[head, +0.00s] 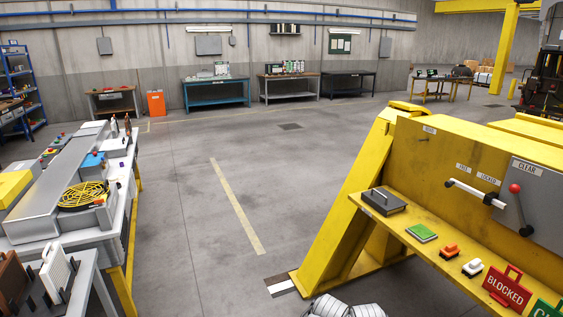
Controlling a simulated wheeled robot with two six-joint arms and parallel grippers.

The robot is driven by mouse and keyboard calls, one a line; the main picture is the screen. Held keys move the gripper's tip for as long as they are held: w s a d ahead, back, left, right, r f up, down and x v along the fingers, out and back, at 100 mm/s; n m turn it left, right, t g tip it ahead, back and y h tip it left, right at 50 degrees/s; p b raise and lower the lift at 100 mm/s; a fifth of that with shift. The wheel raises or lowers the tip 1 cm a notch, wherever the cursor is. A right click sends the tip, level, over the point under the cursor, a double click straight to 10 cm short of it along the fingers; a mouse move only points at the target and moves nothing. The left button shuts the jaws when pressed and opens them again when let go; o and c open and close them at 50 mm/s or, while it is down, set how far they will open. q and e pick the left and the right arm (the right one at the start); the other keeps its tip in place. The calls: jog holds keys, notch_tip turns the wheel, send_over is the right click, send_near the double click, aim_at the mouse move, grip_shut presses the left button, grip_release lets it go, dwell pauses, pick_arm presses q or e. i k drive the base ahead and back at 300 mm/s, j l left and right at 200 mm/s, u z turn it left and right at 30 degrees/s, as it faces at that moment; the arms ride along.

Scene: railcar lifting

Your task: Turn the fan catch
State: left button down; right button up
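A round yellow fan grille (83,195) lies on top of a grey unit on the left bench. A small dark and orange part (98,201) sits at its right edge, but it is too small to tell whether it is the catch or how it is turned.
The left bench (127,205) also carries a blue block (92,160) and grey boxes. A yellow machine (430,160) with a lever and red-knobbed handle stands at right, its shelf holding small blocks and a red BLOCKED sign (507,287). The floor between is clear.

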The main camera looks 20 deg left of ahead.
aim_at(100, 202)
jog(key=i+j+u, duration=0.2)
jog(key=i+u, duration=1.2)
jog(key=i, duration=0.45)
jog(key=i+l+u, duration=0.15)
jog(key=i, duration=0.5)
jog(key=i+u, duration=0.55)
jog(key=u, duration=0.2)
jog(key=i+u, duration=0.6)
jog(key=u, duration=0.15)
